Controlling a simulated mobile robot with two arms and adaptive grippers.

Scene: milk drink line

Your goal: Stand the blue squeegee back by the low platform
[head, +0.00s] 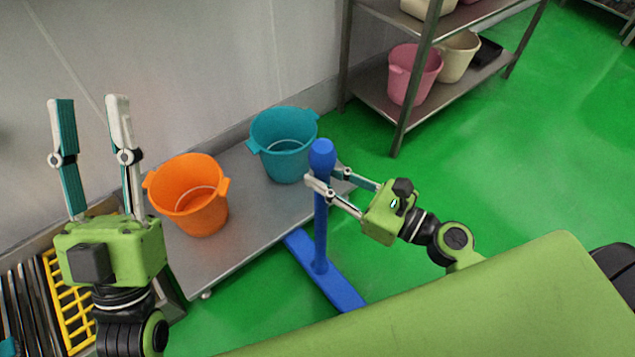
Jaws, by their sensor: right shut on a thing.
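The blue squeegee (321,225) stands upright beside the low platform (245,228), its wide blue head down at the green floor along the platform's right edge. I cannot tell whether the head touches the floor. My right gripper (319,186) is shut on the squeegee's handle just below the thick rounded top. My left gripper (91,100) is raised and empty at the left, its fingers apart and pointing up in front of the wall.
An orange bucket (188,212) and a teal bucket (284,160) stand on the platform. A metal rack (376,98) with a pink bucket (405,88) and cream buckets is at the back right. A yellow grid (66,308) lies at lower left. Green floor is clear at right.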

